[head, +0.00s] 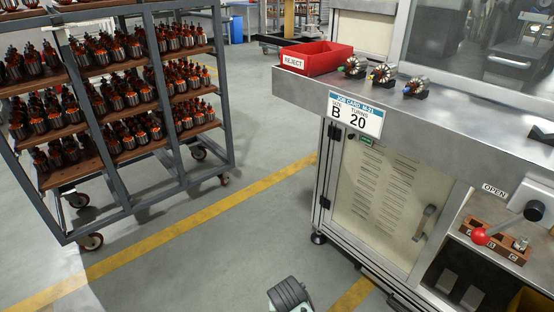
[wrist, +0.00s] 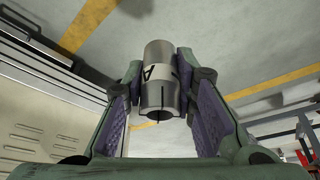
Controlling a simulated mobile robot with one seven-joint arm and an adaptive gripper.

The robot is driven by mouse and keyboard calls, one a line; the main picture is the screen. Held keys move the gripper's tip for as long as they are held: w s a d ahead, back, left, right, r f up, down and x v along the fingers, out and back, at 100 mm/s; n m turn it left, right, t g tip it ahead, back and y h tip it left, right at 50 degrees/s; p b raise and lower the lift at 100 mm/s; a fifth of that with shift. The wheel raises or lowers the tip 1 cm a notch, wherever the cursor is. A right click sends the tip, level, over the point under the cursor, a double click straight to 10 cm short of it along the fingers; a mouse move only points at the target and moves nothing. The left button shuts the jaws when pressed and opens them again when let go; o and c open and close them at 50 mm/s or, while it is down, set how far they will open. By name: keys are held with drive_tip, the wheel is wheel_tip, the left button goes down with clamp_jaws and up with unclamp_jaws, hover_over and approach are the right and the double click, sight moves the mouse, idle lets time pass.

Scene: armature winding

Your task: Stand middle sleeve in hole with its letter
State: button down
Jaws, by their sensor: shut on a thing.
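A grey metal sleeve (wrist: 158,95) with a slit in its near end and a pale band marked with a dark letter, which looks like a tilted A, is in the wrist view. My gripper (wrist: 162,75) is shut on it, one finger pad on each side, above the floor. A brown block (head: 493,238) with letters on its front sits in the machine's open bay at the right of the head view. A small metal piece (head: 520,243) stands at its right end. A red-knobbed lever partly hides the block's left, so its holes are unclear.
The red-knobbed lever (head: 480,236) juts out before the bay under an OPEN label. The bench (head: 440,118) holds a red REJECT bin (head: 316,58), several armatures and a job card (head: 355,115) reading B, 20. A loaded rack (head: 130,110) stands left; floor between is clear.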

wheel_tip(320, 180, down, 7)
drive_tip(key=a, duration=0.2)
drive_tip(key=w+a+r, duration=0.4)
drive_tip(key=w+r, duration=0.7)
drive_tip(key=w, duration=0.1)
drive_tip(key=s+d+f, duration=0.3)
drive_tip(key=s+f, duration=0.7)
drive_tip(key=s, duration=0.1)
drive_tip(key=shift+d+f, duration=0.25)
drive_tip(key=shift+d, duration=0.15)
